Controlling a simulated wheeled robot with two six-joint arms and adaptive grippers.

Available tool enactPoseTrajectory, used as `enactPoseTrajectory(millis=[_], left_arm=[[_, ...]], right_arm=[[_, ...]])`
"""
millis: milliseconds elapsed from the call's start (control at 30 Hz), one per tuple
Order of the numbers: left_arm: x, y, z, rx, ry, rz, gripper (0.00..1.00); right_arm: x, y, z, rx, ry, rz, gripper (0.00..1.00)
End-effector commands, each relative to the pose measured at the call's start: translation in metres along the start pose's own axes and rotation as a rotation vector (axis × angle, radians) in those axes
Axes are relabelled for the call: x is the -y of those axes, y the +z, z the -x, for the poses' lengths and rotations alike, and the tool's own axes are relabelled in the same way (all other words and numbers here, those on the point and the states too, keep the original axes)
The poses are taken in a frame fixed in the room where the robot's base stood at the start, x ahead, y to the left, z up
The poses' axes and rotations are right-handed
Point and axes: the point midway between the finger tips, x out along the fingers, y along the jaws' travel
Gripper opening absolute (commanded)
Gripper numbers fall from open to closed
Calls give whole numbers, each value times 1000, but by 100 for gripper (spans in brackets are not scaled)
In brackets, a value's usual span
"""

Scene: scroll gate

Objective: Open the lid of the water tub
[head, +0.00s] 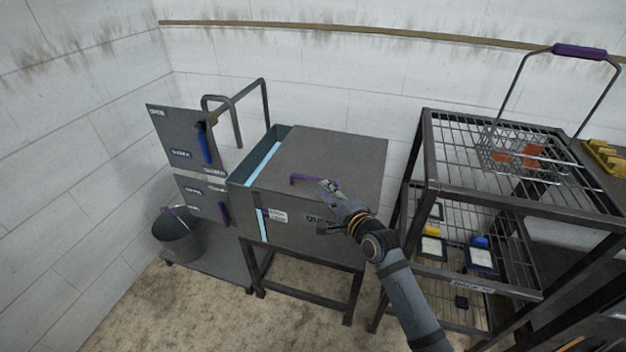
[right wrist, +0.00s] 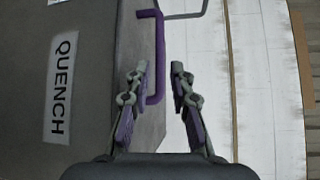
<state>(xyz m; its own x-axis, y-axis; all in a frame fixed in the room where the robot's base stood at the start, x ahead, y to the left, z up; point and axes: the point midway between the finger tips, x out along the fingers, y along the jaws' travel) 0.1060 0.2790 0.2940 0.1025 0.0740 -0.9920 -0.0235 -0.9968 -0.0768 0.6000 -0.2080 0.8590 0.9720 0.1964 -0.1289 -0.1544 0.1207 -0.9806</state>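The water tub (head: 268,232) is a grey box marked QUENCH on a dark stand. Its flat grey lid (head: 335,152) covers most of the top, and a strip of light-blue water (head: 264,163) shows along the left side. A purple handle (head: 303,179) is on the lid near its front edge; it also shows in the right wrist view (right wrist: 159,40). My right gripper (head: 327,187) is just right of the handle. In the right wrist view my right gripper (right wrist: 158,68) is open, with the handle's near end between the fingers, closer to the left one. Contact cannot be told. My left gripper is out of view.
A dark wire rack (head: 432,190) with a wire basket (head: 510,150) stands close on the right. Grey cabinets with a blue handle (head: 204,146), a bent pipe (head: 265,100) and a bucket (head: 176,240) are on the left. A wall is behind.

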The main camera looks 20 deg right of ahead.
Motion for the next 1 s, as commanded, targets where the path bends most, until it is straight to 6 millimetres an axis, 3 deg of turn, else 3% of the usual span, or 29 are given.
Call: enactPoseTrajectory(millis=[200,400,767,933,1000], left_arm=[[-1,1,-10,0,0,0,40],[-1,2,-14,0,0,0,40],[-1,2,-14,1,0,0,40],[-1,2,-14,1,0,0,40],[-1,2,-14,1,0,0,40]], right_arm=[[-1,0,-48,0,-2,0,22],[-1,0,-77,0,0,1,22],[-1,0,-84,0,2,3,22],[-1,0,-84,0,2,3,0],[-1,0,-83,0,2,3,0]])
